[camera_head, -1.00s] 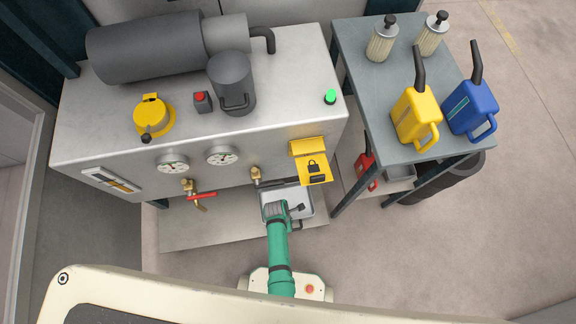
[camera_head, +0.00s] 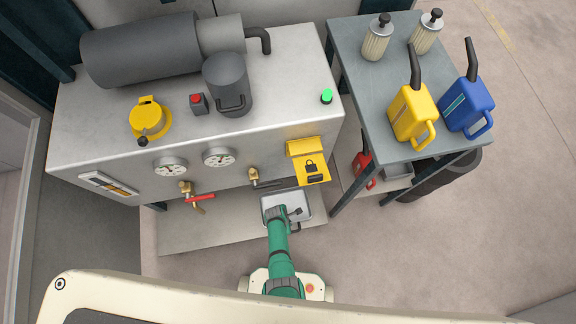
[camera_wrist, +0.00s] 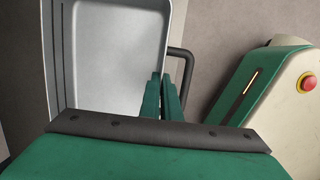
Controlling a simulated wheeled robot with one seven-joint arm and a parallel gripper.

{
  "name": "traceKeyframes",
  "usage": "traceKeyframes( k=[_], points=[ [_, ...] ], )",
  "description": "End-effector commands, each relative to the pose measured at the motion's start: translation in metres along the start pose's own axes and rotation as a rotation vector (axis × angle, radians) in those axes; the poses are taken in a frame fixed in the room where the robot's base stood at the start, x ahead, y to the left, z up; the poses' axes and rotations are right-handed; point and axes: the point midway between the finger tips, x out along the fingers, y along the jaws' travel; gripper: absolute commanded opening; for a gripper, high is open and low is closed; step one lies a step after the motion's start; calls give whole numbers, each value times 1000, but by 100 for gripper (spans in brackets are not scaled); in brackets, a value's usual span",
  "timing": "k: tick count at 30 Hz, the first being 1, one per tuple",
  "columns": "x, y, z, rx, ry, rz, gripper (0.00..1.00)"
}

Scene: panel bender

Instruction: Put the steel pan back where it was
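The steel pan (camera_head: 290,206) is a light grey rectangular tray with a dark handle. It is low down in front of the machine, below the right-hand brass valve (camera_head: 254,175). In the wrist view, the pan (camera_wrist: 115,50) fills the upper left, with its handle (camera_wrist: 189,65) on the right side. My gripper (camera_wrist: 163,78) has its green fingers close together at the pan's right wall, near the handle. They look shut on the rim, though the contact is partly hidden. I cannot tell whether the pan rests on the plate or is slightly raised.
A flat plate (camera_head: 215,237) lies under the machine front. A yellow lock box (camera_head: 308,162) juts out above the pan. To the right stands a grey table (camera_head: 360,75) with yellow and blue cans; a red can (camera_head: 363,168) and grey bin (camera_head: 399,171) are on its lower shelf.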

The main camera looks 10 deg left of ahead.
Motion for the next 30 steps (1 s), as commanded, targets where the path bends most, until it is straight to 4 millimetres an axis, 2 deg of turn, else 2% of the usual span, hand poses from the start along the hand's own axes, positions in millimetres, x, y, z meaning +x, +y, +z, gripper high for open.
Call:
traceKeyframes(
  k=[12,13,15,25,30],
  points=[
    [4,0,-2,-3,0,1,0],
    [4,0,-2,-3,0,0,10],
    [3,0,-2,-3,0,1,22],
    [2,0,-1,0,0,1,22],
    [-6,0,-2,-2,0,2,22]
  ],
)
